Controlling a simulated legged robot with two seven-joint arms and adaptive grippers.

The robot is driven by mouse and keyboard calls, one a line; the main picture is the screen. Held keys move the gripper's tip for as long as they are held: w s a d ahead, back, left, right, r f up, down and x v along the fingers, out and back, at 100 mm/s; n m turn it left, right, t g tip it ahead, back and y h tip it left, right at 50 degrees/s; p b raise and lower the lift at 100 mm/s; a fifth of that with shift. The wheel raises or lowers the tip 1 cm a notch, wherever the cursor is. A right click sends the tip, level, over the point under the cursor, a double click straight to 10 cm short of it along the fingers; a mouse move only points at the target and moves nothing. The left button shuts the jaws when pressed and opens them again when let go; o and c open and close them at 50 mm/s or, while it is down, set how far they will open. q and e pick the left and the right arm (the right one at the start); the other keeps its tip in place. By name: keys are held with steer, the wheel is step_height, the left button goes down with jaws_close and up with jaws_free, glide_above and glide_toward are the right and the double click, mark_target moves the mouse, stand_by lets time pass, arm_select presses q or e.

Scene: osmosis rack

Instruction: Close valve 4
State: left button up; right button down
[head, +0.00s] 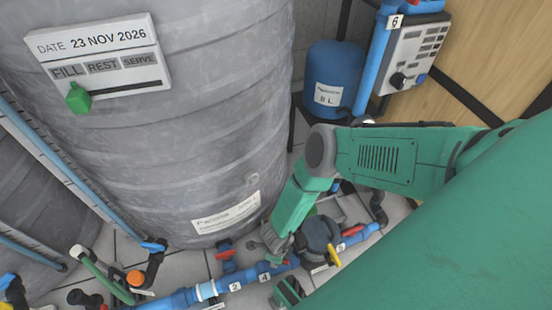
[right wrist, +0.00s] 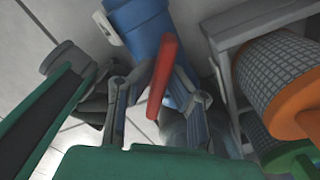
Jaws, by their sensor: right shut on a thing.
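My right gripper (head: 278,245) reaches down to the blue pipe (head: 217,288) on the floor, close to the tag marked 4 (head: 264,277). In the right wrist view, a red lever handle (right wrist: 163,78) stands between the two grey fingers of the right gripper (right wrist: 155,95), which is shut on it. The handle sits against a blue pipe fitting (right wrist: 140,25). My left gripper is not in view.
A large grey tank (head: 160,150) stands behind the pipe. Another red valve handle (head: 224,252) is left of the gripper, a dark round housing with a yellow lever (head: 334,256) right of it.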

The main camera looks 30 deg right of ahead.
steer(key=m, duration=0.3)
steer(key=d+m+p, duration=0.1)
steer(key=m, duration=0.1)
steer(key=shift+s+f+m, duration=0.15)
steer(key=shift+s+m, duration=0.15)
steer(key=shift+s, duration=0.1)
steer(key=shift+a+m+p, duration=0.15)
steer(key=shift+m+p, duration=0.45)
steer(key=shift+m, duration=1.7)
steer(key=c, duration=1.6)
jaws_free()
steer(key=shift+a, duration=0.1)
steer(key=shift+w, duration=0.1)
steer(key=shift+w+a, duration=0.1)
